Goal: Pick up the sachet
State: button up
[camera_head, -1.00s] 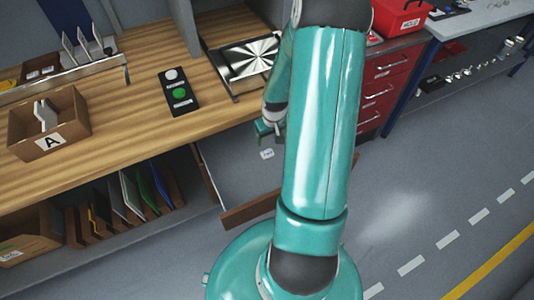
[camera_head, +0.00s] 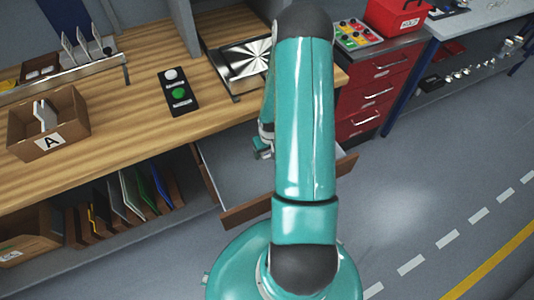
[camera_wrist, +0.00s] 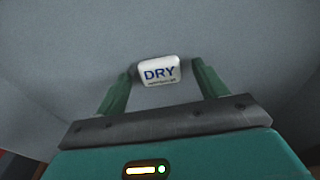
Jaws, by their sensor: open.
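The sachet (camera_wrist: 159,71) is a small white packet marked "DRY". In the wrist view it lies on the grey floor of a drawer, between and slightly beyond the green fingertips of my gripper (camera_wrist: 161,76). The fingers are apart, with a gap on each side of the sachet. In the head view my gripper (camera_head: 262,149) is low inside the open drawer (camera_head: 238,172). The sachet is hidden there, behind my gripper and arm.
The wooden bench (camera_head: 130,105) is above and to the left. A red cabinet (camera_head: 372,90) stands to the right. Folders (camera_head: 130,192) stand on the shelf below the bench.

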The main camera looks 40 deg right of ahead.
jog(key=c, duration=1.1)
jog(key=shift+o, duration=0.2)
